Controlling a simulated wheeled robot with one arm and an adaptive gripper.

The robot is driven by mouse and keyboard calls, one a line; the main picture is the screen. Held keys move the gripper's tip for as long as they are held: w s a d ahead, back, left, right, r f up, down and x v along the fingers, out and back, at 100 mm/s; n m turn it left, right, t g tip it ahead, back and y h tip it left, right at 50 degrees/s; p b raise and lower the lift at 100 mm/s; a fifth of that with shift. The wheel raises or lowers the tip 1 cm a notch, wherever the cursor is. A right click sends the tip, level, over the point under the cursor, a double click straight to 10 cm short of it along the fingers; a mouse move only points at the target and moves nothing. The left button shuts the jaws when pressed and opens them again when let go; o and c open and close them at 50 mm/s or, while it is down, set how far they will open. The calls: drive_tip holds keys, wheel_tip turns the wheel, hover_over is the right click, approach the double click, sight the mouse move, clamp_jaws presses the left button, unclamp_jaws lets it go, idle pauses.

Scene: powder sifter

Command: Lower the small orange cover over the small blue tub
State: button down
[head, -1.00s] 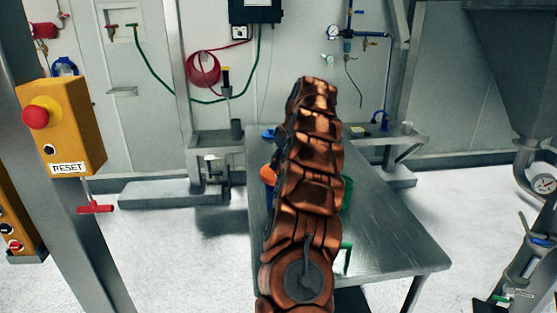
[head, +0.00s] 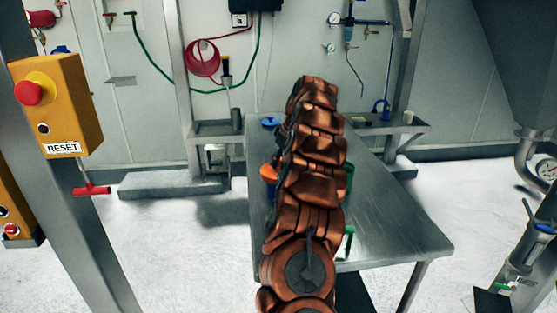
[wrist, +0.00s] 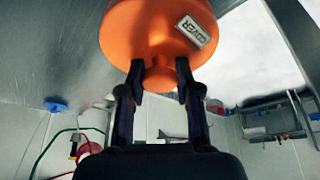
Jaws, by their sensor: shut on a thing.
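The orange cover (wrist: 160,35), with a label reading COVER, fills the top of the wrist view. My gripper (wrist: 160,80) is shut on the cover's knob. I cannot tell whether cover and tub touch. The wrist view does not show the tub.
The metal table (head: 395,230) has clear room on its right side. A blue object (head: 270,122) lies at its far left corner. A green object (head: 350,178) stands right of my arm, partly hidden, with another green piece (head: 348,243) nearer. A yellow RESET box (head: 75,105) is at left.

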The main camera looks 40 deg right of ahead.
drive_tip(key=c, duration=0.7)
unclamp_jaws()
drive_tip(key=shift+v, duration=6.05)
drive_tip(key=shift+w, duration=0.1)
